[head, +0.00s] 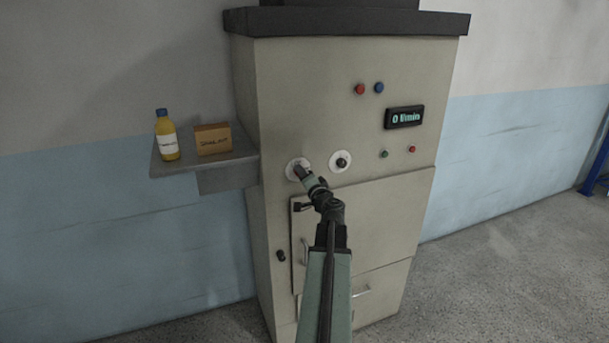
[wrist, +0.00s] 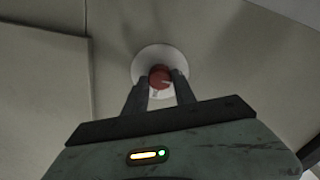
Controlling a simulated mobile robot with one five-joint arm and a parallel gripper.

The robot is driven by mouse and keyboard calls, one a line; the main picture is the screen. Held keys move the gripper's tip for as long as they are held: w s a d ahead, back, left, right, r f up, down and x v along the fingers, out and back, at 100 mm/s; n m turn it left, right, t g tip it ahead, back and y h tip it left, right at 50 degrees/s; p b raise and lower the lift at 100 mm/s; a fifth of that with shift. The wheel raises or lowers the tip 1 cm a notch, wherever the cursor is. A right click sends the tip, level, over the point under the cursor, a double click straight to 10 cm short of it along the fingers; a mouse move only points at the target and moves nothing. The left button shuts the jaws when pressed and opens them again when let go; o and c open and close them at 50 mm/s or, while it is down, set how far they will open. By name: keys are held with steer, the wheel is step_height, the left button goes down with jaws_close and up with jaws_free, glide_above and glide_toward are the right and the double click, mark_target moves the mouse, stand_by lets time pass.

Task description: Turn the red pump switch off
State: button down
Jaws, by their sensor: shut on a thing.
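The red pump switch (wrist: 160,75) is a round knob with a pale mark on a white disc (wrist: 149,59), seen in the wrist view. My gripper (wrist: 160,84) is shut on it, with one dark finger on each side of the knob. In the head view, my gripper (head: 299,172) reaches the left white disc (head: 293,164) on the beige cabinet's front. There the gripper mostly hides the red knob.
A black knob on a white disc (head: 340,161) sits just to the right. The cabinet (head: 300,90) also has a display (head: 405,117) reading 0 l/min, red and blue buttons above, small lamps, and a door below. A side shelf (head: 222,163) holds a yellow bottle (head: 166,138) and a box (head: 213,139).

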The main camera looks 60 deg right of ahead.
steer(key=shift+a, duration=0.1)
stand_by(0.3)
steer(key=c, duration=1)
jaws_free()
steer(key=v, duration=0.7)
steer(key=shift+s+a, duration=0.2)
steer(key=shift+s, duration=0.05)
